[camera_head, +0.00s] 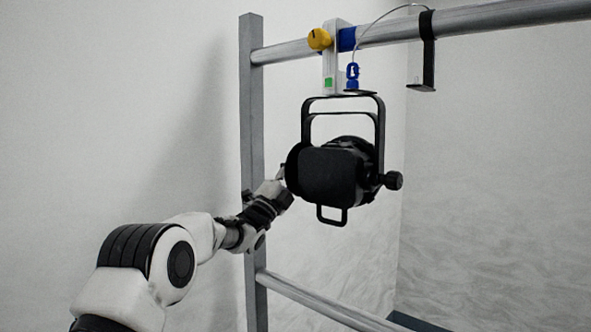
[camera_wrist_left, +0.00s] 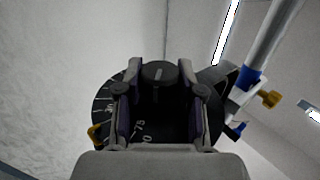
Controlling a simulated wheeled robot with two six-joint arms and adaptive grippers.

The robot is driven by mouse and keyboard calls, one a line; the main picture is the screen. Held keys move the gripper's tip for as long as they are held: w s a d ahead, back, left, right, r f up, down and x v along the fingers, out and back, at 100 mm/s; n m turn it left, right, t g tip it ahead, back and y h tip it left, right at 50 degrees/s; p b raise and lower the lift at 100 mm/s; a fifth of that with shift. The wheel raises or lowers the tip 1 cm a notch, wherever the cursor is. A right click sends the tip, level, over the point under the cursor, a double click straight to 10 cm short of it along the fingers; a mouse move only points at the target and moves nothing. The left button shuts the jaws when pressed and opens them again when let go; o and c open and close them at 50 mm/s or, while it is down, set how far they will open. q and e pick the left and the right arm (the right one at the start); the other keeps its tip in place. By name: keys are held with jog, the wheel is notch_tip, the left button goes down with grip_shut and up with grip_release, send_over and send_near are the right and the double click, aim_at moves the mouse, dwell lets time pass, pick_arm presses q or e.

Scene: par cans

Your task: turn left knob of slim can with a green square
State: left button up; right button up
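The slim black can (camera_head: 332,174) hangs in its black yoke from the upper rail. The white clamp above it bears a green square (camera_head: 328,83). Its left knob (camera_wrist_left: 158,73), black with a light line, shows in the left wrist view in front of a black dial with white numbers (camera_wrist_left: 104,106). My left gripper (camera_head: 283,178) is at the can's left side; in the left wrist view (camera_wrist_left: 159,75) its fingers stand open, with the knob between or just beyond the tips. I cannot tell whether they touch it. My right gripper is in neither view.
A black right knob (camera_head: 393,180) sits on the can's other side. A yellow knob (camera_head: 319,39) is on the clamp. A grey post (camera_head: 252,110) stands behind my left arm, with a lower rail (camera_head: 320,300) below. A safety cable loops over the upper rail (camera_head: 480,18).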

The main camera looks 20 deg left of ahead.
pick_arm(q)
jog(key=shift+r, duration=0.1)
dwell(0.3)
jog(key=shift+r+g+p, duration=0.2)
jog(key=shift+g+p, duration=0.5)
jog(key=shift+p, duration=0.15)
jog(key=g+y+p, duration=0.1)
jog(key=g+p, duration=0.1)
jog(key=p, duration=0.4)
jog(key=g+y+p, duration=0.1)
jog(key=g+p, duration=0.2)
jog(key=p, duration=0.3)
jog(key=g+y+p, duration=0.1)
jog(key=g+p, duration=0.2)
jog(key=p, duration=0.3)
jog(key=shift+r, duration=0.25)
jog(key=shift+f+g+y+p, duration=0.15)
jog(key=shift+g+y+p, duration=0.35)
jog(key=shift+g+p, duration=0.3)
jog(key=shift+f+g, duration=0.1)
jog(key=shift+g, duration=0.3)
jog(key=shift+f+g+y, duration=0.1)
jog(key=shift+g+y, duration=0.6)
jog(key=shift+g, duration=0.9)
jog(key=o, duration=1.1)
jog(key=shift+d, duration=0.1)
